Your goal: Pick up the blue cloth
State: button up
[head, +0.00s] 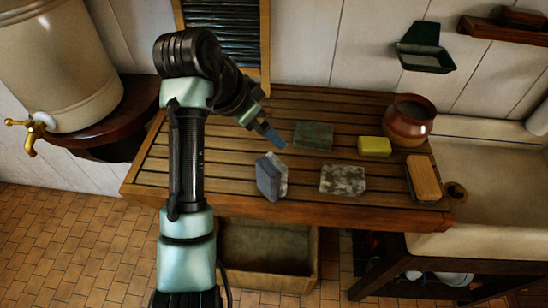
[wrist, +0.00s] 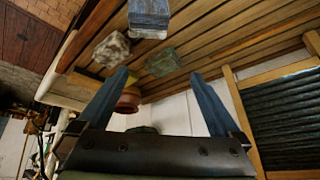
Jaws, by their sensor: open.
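The blue cloth (head: 267,177) looks like a thick blue-grey folded block with a paler side.
A dark green block (head: 313,135), a mottled grey block (head: 342,179), a yellow sponge (head: 374,146), a brown pot (head: 407,121) and a wooden brush (head: 423,178) stand to the right. A stone sink (head: 490,165) adjoins there. The counter's left part has bare slats.

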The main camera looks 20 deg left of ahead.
aim_at(267, 166)
jog(key=f, duration=0.2)
jog(key=s+f+g, duration=0.1)
jog(key=f, duration=0.2)
jog(key=f+g, duration=0.1)
jog(key=f, duration=0.1)
jog(key=shift+s+d+f+h, duration=0.1)
jog(key=shift+s+f+h, duration=0.15)
jog(key=shift+f+h, duration=0.15)
jog(key=shift+p+x, duration=1.25)
jog(key=shift+x, duration=1.9)
jog(key=shift+s, duration=0.1)
jog(key=c, duration=1.4)
jog(key=shift+o, duration=0.2)
notch_tip(267, 166, up, 10)
jog(key=b, duration=0.3)
